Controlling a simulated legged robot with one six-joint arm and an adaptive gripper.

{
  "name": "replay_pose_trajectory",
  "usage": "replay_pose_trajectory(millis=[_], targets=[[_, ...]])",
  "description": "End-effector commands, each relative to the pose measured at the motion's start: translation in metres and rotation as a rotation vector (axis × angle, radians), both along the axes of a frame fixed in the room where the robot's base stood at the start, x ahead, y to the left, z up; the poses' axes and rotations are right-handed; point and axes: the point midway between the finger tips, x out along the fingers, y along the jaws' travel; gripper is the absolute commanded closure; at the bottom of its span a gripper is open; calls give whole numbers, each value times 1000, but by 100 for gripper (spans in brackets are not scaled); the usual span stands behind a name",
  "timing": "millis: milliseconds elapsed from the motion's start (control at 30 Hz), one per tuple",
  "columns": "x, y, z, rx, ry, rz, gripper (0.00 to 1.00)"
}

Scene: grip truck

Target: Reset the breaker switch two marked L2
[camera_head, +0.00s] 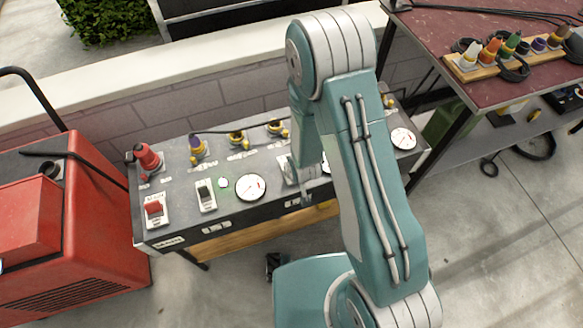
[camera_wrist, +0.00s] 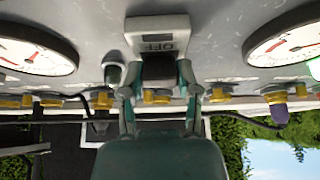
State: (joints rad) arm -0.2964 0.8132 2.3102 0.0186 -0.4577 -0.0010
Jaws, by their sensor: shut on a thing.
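In the wrist view a breaker switch has a pale plate (camera_wrist: 157,24) with an OFF label and a dark lever (camera_wrist: 158,70). My gripper (camera_wrist: 157,78) has one finger on each side of this lever and is shut on it. In the head view my arm covers most of the gripper. A pale switch plate (camera_head: 287,169) shows just left of the arm, partly hidden, between two round gauges. Further left on the panel are a black-lever switch (camera_head: 205,194) and a red switch (camera_head: 154,209). I cannot read an L2 mark.
The grey panel (camera_head: 178,176) also carries a left gauge (camera_head: 251,187), a right gauge (camera_head: 403,138), a lit green lamp (camera_head: 223,183) and a row of connectors with cables. A red machine (camera_head: 95,225) stands at left, a table (camera_head: 430,22) at right. Bare floor lies in front.

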Motion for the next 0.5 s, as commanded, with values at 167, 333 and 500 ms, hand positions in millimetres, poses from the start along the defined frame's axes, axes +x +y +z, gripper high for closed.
replay_pose_trajectory(millis=[167,333,500], targets=[[-5,-1,-3,4,-14,2,100],[-5,-1,-2,6,-19,4,100],[-5,-1,-2,6,-18,4,100]])
